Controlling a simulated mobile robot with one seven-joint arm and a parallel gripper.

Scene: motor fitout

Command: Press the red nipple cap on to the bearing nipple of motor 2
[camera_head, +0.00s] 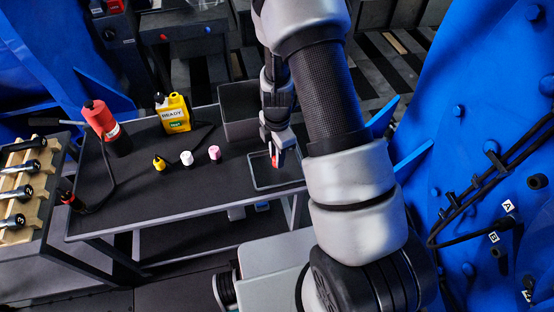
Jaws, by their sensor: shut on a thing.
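My gripper (276,157) is over the shallow dark tray (262,184) at the right end of the cart top. It is shut on a small red piece (277,159), seemingly the red nipple cap, which is mostly hidden by the fingers. A large blue motor housing (455,165) fills the right side, with labels A and B, dark cables and several dark fittings. Another blue housing (45,60) stands at the back left. No motor number is readable, and I cannot tell which fitting is the bearing nipple.
A wooden tool rack (42,160) stands left. The cart's front middle is clear.

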